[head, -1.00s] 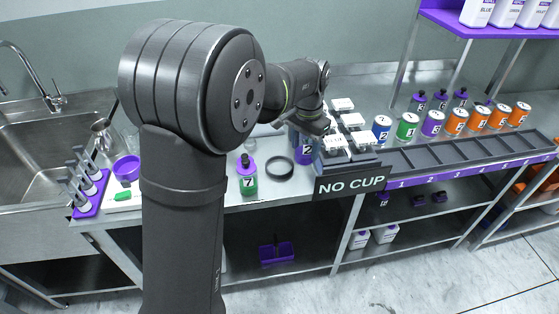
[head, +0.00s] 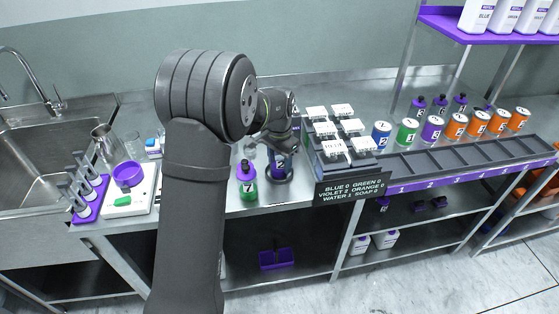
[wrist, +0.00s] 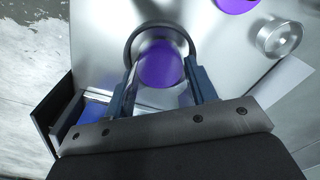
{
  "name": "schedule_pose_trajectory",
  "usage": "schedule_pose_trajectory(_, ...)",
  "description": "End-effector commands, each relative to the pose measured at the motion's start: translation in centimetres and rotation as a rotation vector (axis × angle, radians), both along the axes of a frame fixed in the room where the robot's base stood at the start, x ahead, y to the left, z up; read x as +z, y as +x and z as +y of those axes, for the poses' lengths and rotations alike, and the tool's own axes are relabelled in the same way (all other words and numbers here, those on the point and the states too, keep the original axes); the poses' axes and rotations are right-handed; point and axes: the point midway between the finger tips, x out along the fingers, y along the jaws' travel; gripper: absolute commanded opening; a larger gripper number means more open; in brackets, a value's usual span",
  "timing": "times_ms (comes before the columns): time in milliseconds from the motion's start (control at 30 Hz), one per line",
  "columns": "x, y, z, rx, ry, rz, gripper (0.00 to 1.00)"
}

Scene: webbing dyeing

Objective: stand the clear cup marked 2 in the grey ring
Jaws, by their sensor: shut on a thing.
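The clear cup marked 2 (head: 281,169) holds violet liquid and stands upright at the grey ring (head: 292,179). In the wrist view the cup (wrist: 160,68) shows violet between my fingers, and the dark ring (wrist: 133,40) curves around its far side. The cup appears to be within the ring; I cannot tell whether its base touches down. My gripper (head: 281,150) is shut on the cup, with one finger on each side of it, as the wrist view (wrist: 161,92) also shows. My wrist hides part of the cup's top in the head view.
The dispenser rack (head: 309,158) with white tops is close right, with a display sign (head: 352,189) in front. A clear glass (wrist: 279,37) is beyond the ring. Numbered cans (head: 433,128) stand farther right.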

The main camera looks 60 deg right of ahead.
Motion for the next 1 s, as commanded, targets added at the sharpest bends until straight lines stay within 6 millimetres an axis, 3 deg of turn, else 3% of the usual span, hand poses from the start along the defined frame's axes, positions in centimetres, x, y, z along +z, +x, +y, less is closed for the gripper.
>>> schedule_pose_trajectory(233,-0.2,0.0,0.0,0.000,0.000,0.000,0.23)
schedule_pose_trajectory(267,-0.3,0.0,0.0,0.000,0.000,0.000,0.54)
schedule_pose_trajectory(367,-0.3,0.0,0.0,0.000,0.000,0.000,0.73)
schedule_pose_trajectory(733,0.3,0.0,0.0,0.000,-0.002,-0.001,0.74)
schedule_pose_trajectory(867,2.1,0.0,-0.1,0.000,-0.003,-0.002,0.74)
schedule_pose_trajectory(1000,5.2,0.0,-0.1,0.000,-0.004,-0.002,0.74)
